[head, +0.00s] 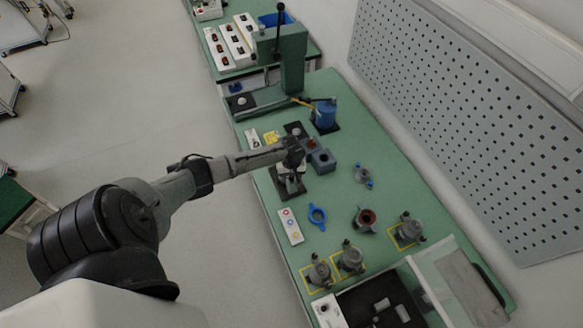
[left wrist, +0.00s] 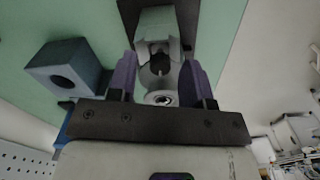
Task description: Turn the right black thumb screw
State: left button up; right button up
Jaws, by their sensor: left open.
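My left gripper (head: 291,166) is above a small grey fixture (head: 289,183) on the green bench in the head view. In the left wrist view the purple fingers of my left gripper (left wrist: 158,80) are spread apart with nothing gripped. The grey fixture (left wrist: 158,30) stands on a dark base plate beyond and between the fingertips, and a pale round part (left wrist: 160,98) shows between the fingers. I cannot make out a black thumb screw with certainty; the gripper hides part of the fixture. My right gripper is in neither view.
A blue-grey block with a round hole (head: 322,160) stands close beside the gripper; it also shows in the left wrist view (left wrist: 68,68).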

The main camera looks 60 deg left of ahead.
aim_at(291, 177)
pick_arm(q)
notch_tip(291, 177, up, 13)
jog(key=shift+r, duration=0.15)
dwell(0.4)
